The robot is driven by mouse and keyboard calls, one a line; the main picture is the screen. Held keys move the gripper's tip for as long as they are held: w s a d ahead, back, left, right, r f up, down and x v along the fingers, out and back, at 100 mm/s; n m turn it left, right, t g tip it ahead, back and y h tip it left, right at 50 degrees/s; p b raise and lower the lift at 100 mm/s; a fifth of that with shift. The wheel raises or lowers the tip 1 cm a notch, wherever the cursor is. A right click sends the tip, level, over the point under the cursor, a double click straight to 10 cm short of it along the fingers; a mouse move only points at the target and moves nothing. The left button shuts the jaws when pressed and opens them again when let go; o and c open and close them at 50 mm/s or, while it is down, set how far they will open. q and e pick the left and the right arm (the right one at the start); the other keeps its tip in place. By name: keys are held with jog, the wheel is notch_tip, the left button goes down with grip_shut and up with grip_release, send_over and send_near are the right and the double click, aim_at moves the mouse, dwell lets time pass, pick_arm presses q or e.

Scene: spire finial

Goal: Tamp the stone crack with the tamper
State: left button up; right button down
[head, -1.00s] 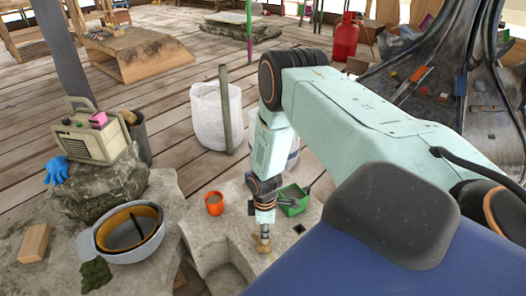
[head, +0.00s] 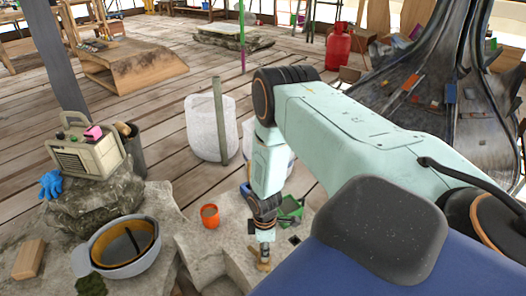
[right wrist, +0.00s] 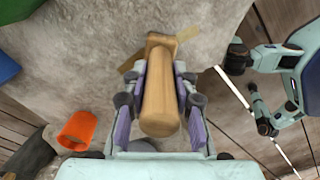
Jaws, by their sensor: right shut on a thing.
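My right gripper (right wrist: 160,100) is shut on the tamper (right wrist: 160,105), a tan wooden tool with a rounded handle, between its purple-padded fingers. In the head view my right gripper (head: 265,248) points down at the pale stone block (head: 205,245), with the tamper (head: 264,264) below it near the block's surface. I cannot tell whether the tamper touches the stone. The stone (right wrist: 90,35) fills the upper part of the right wrist view. The crack is not clearly visible; the gripper and tamper may cover it. My left gripper is not in view.
An orange cup (head: 210,216) and a green tray (head: 290,209) stand on the stone near my right gripper. A grey bowl (head: 125,248), a wooden block (head: 29,259) and a radio-like box (head: 85,150) are at left.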

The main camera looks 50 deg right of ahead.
jog(key=shift+s+a+p, duration=0.2)
jog(key=shift+s+p, duration=0.7)
jog(key=shift+s, duration=0.25)
jog(key=shift+s, duration=0.1)
jog(key=shift+s+a, duration=0.1)
jog(key=shift+s, duration=0.2)
jog(key=shift+s+p, duration=0.25)
jog(key=shift+p, duration=0.15)
jog(key=shift+s+a+f+p, duration=0.15)
jog(key=shift+s+p, duration=0.15)
jog(key=shift+s, duration=0.4)
jog(key=shift+s, duration=0.1)
notch_tip(320, 180, up, 7)
jog(key=p, duration=0.7)
jog(key=shift+w, duration=0.25)
